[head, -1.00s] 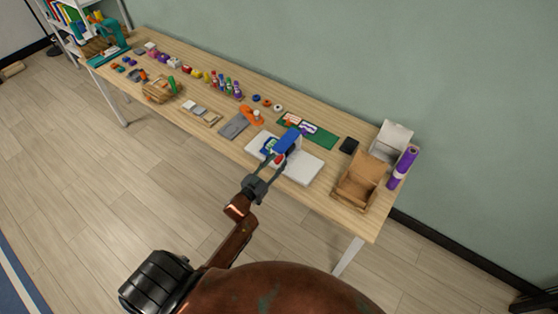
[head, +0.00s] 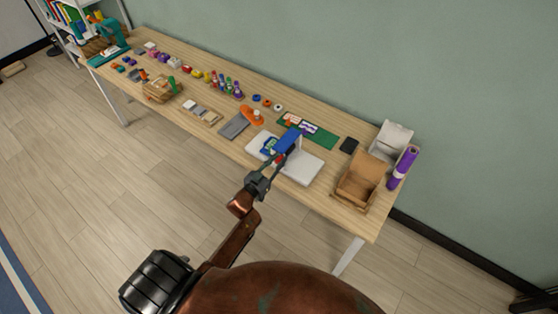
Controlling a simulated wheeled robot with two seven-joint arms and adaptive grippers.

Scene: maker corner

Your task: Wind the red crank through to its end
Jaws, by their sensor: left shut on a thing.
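The red crank (head: 279,159) shows only as a small red patch at the tips of my left gripper (head: 278,161). It is on the near side of a blue block-shaped device (head: 288,141), which stands on a white base plate (head: 305,167) on the table. My left gripper reaches in from below and is shut on the crank; its fingers hide most of it. The crank's exact angle cannot be made out. My right gripper is not in the view.
The wooden table (head: 180,118) runs along the wall. A green mat (head: 322,138) lies behind the device, a grey plate (head: 234,126) to its left. A black item (head: 348,145), an open cardboard box (head: 357,188) and a purple roll (head: 403,167) are to the right.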

